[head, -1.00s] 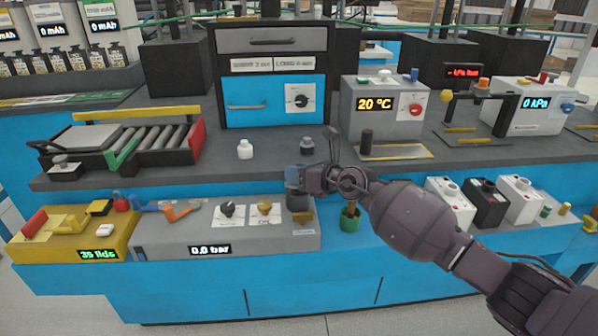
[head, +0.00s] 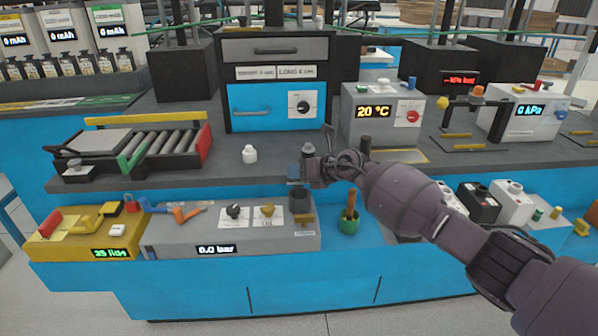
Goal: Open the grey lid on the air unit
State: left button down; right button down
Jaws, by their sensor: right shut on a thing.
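The air unit (head: 180,233) is the long grey box with the "0.0 bar" display on the lower front shelf. A dark grey cup (head: 301,203) stands at its right end. My right gripper (head: 297,174) is just above the cup's top, its arm coming in from the right. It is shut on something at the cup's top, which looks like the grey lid. The fingers hide most of that part, so I cannot tell how far it is tilted. My left gripper is not in view.
A green pot (head: 348,224) with a brown handle stands right of the cup. Two knobs (head: 266,212) and an orange lever (head: 185,214) are on the air unit. A yellow box (head: 62,240) adjoins on the left. A small white bottle (head: 249,154) stands on the bench behind.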

jog(key=c, duration=1)
grip_release()
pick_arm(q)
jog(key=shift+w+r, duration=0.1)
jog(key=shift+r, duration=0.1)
pick_arm(e)
jog(key=shift+o, duration=0.4)
jog(key=shift+s+d+r, duration=0.15)
jog(key=shift+d+r, duration=0.15)
pick_arm(q)
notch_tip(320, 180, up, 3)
jog(key=p, duration=0.3)
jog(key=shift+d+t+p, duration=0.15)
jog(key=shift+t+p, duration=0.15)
jog(key=shift+p, duration=0.05)
pick_arm(e)
jog(key=v, duration=1)
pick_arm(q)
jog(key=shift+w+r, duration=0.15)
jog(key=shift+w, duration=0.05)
pick_arm(e)
jog(key=shift+f, duration=0.15)
